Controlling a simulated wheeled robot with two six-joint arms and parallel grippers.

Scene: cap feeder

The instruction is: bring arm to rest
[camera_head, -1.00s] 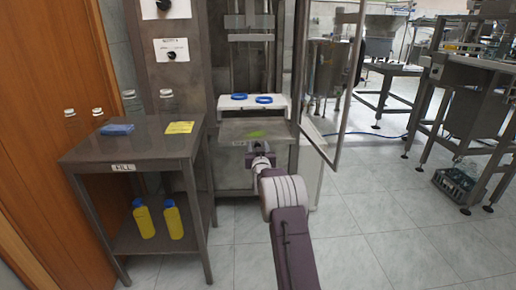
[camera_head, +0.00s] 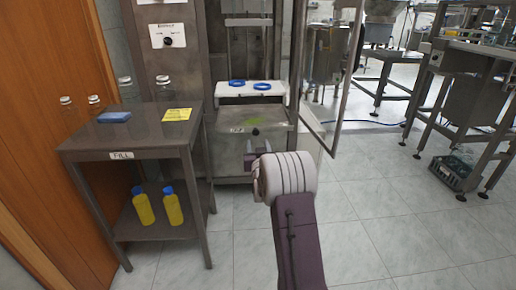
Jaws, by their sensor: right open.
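My right arm comes up from the bottom of the head view, purple below with a pale, banded wrist. My right gripper (camera_head: 250,155) shows just beyond the wrist, in front of the machine's lower metal plate (camera_head: 236,140). It is open, with nothing visible in it; the wrist hides part of it. My left gripper is not in view.
A metal side table (camera_head: 88,150) labelled FILL stands at the left, with a blue pad (camera_head: 114,117), a yellow card (camera_head: 177,115) and glass jars. Yellow bottles (camera_head: 144,207) stand on its lower shelf. Two blue rings (camera_head: 262,86) lie on a white shelf (camera_head: 250,94). The machine's door frame (camera_head: 345,75) stands open.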

